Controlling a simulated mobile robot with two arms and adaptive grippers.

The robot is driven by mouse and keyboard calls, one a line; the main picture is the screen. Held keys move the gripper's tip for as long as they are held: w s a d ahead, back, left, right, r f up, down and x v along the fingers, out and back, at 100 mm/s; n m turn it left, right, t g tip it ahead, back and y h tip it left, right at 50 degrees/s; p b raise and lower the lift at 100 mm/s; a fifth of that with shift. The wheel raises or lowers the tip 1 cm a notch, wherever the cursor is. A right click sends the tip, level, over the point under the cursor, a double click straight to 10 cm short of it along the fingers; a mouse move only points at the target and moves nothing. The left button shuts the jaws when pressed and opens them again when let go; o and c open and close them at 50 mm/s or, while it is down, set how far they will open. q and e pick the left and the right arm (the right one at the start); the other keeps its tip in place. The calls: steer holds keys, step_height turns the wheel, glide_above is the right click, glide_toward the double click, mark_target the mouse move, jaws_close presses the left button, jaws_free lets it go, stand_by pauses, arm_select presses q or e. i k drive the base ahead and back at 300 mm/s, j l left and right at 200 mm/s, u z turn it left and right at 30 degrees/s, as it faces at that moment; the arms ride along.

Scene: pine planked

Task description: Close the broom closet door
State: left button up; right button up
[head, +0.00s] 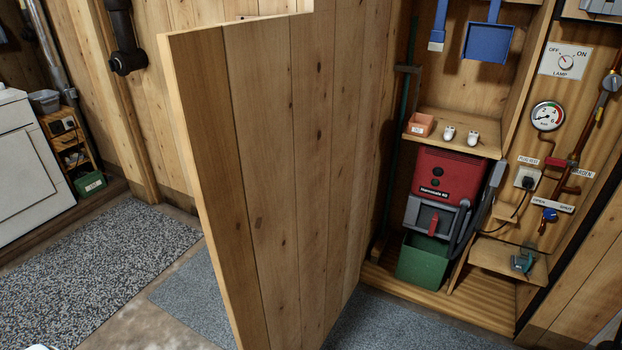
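The broom closet door (270,150) is a tall panel of pine planks. It stands wide open, its free edge towards me on the left and its far side by the closet's left side. The closet (480,300) is open to view on the right, with shelves and stored things inside. The door hides part of the wall and floor behind it. Neither of my grippers can be made out in the head view, and nothing is seen touching the door.
Inside the closet are a red machine (450,174), a green bin (423,258) and a blue dustpan (487,42). A gauge panel (570,125) is on the right. A speckled mat (95,265) and a white cabinet (25,170) are left. The floor before the closet looks clear.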

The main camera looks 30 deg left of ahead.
mark_target(277, 118)
steer(key=j+z, duration=0.1)
steer(key=j, duration=0.45)
steer(key=k+j+z, duration=0.1)
steer(key=j, duration=0.4)
steer(key=j+z, duration=0.15)
steer(key=j, duration=0.4)
steer(key=k+j+z, duration=0.1)
steer(key=j, duration=1.2)
steer(key=i+z, duration=0.05)
steer(key=i, duration=0.05)
